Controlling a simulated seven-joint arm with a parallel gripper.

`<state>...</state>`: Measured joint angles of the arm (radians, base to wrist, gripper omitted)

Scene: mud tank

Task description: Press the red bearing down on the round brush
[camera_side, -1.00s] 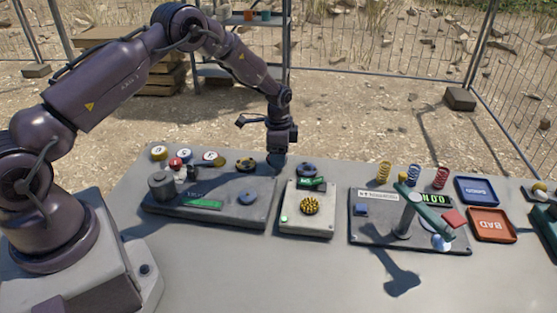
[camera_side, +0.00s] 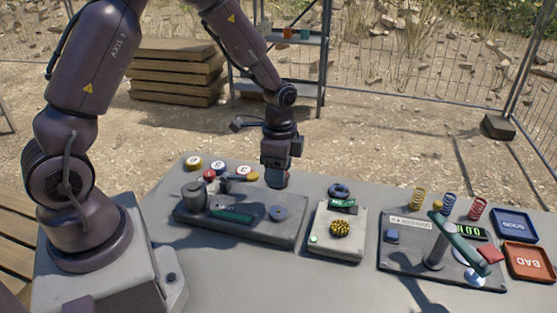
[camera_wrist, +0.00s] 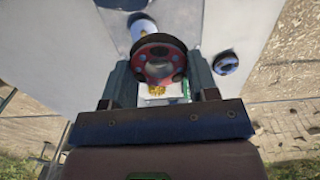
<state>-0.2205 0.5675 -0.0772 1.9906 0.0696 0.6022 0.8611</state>
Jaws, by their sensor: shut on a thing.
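My gripper (camera_side: 278,176) hangs over the back of the bench, above and between the left plate and the middle plate. In the wrist view my gripper (camera_wrist: 160,78) is shut on the red bearing (camera_wrist: 158,52), a red disc with a dark rim and several dark holes. In the side view the bearing cannot be made out clearly at the jaws. The round brush (camera_side: 340,229), a yellow bristled disc, stands on the grey middle plate (camera_side: 325,252), to the right and nearer the viewer. The gripper is apart from the brush. A little yellow (camera_wrist: 157,90) shows below the bearing.
A dark ring (camera_side: 339,190) and a green block (camera_side: 343,205) are behind the brush. The left plate (camera_side: 290,232) bears a grey cylinder (camera_side: 195,195). A green lever (camera_side: 460,243) rises on the right plate. GOOD (camera_side: 515,224) and BAD (camera_side: 527,261) trays lie far right.

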